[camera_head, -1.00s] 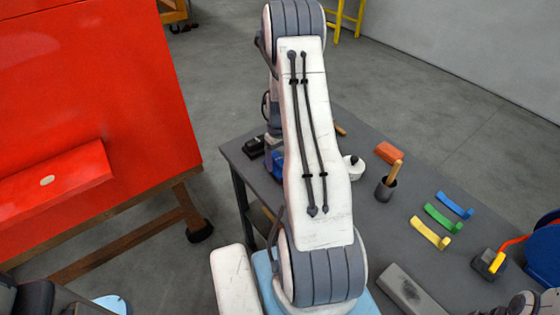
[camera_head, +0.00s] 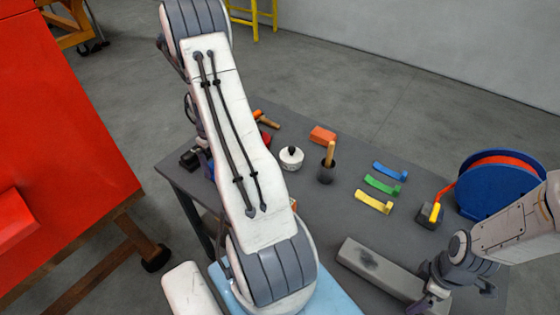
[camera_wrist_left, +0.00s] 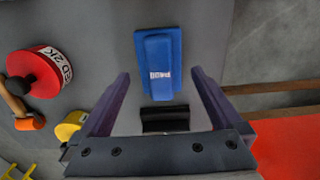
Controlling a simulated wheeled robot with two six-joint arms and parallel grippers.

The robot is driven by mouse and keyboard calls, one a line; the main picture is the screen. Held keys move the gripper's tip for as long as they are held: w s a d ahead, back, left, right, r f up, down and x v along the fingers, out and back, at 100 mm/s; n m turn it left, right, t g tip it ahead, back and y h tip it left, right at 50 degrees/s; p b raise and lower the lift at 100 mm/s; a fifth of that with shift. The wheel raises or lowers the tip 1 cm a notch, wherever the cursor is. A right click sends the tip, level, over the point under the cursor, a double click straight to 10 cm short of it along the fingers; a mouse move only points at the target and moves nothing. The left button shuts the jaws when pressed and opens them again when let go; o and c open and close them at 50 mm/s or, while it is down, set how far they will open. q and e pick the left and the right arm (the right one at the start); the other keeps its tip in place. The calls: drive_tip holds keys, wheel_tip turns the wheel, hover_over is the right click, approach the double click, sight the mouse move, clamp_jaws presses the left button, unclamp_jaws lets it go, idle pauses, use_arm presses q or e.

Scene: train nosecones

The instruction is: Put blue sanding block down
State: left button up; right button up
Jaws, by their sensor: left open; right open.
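The blue sanding block (camera_wrist_left: 160,62) lies flat on the grey table in the left wrist view, a small label on its top. My left gripper (camera_wrist_left: 161,74) is open, with one finger to each side of the block's near end and a gap on both sides. In the head view my left arm covers most of the block and the left gripper; only a bit of blue shows beside the arm. My right gripper (camera_head: 428,302) is open and empty at the table's right front, beside a long grey block.
A black block (camera_wrist_left: 165,118) lies just behind the blue one. An orange block (camera_head: 322,135), a cup (camera_head: 326,174), coloured strips (camera_head: 382,185) and a blue reel (camera_head: 490,190) occupy the table. A red panel (camera_head: 60,120) stands left.

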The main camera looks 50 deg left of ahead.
use_arm(q)
wheel_tip(320, 180, up, 9)
drive_tip(key=w+d+r+m, duration=0.3)
drive_tip(key=w+d+m, duration=0.2)
drive_tip(key=w+d, duration=0.55)
drive_tip(key=w+d+r+m, duration=0.4)
drive_tip(key=w+d+m, duration=0.1)
drive_tip(key=w+d, duration=0.6)
drive_tip(key=d+r+m, duration=0.2)
drive_tip(key=d+m, duration=0.5)
drive_tip(key=d, duration=1.2)
drive_tip(key=s+d+r+m+h, duration=0.1)
drive_tip(key=s+d+m, duration=1.1)
drive_tip(key=s+d, duration=0.4)
drive_tip(key=shift+s, duration=0.2)
drive_tip(key=shift+w+r, duration=0.1)
